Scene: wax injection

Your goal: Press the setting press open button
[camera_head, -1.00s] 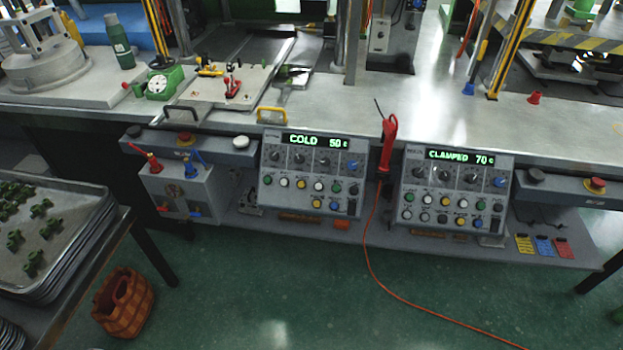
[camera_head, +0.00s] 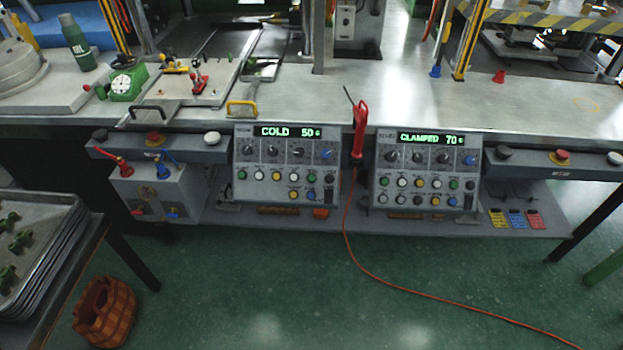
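Two grey control panels with knobs and rows of coloured buttons stand on the shelf at the front of the bench. The left panel (camera_head: 246,152) has a green display reading "COLD 50". The right panel (camera_head: 386,170) has a green display reading "CLAMPED 70". The small button labels are too small to read, so I cannot tell which button is the setting press open button. Round buttons also sit on the bars beside the panels, including a red one (camera_head: 154,137) at left and a red one (camera_head: 562,156) at right. Neither of my grippers is in view.
A red hand tool (camera_head: 359,128) with an orange cable hangs between the panels. Stacked trays with green parts (camera_head: 40,240) stand at the left. A wooden bucket (camera_head: 104,312) is on the green floor (camera_head: 280,290), which is otherwise mostly clear before the bench.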

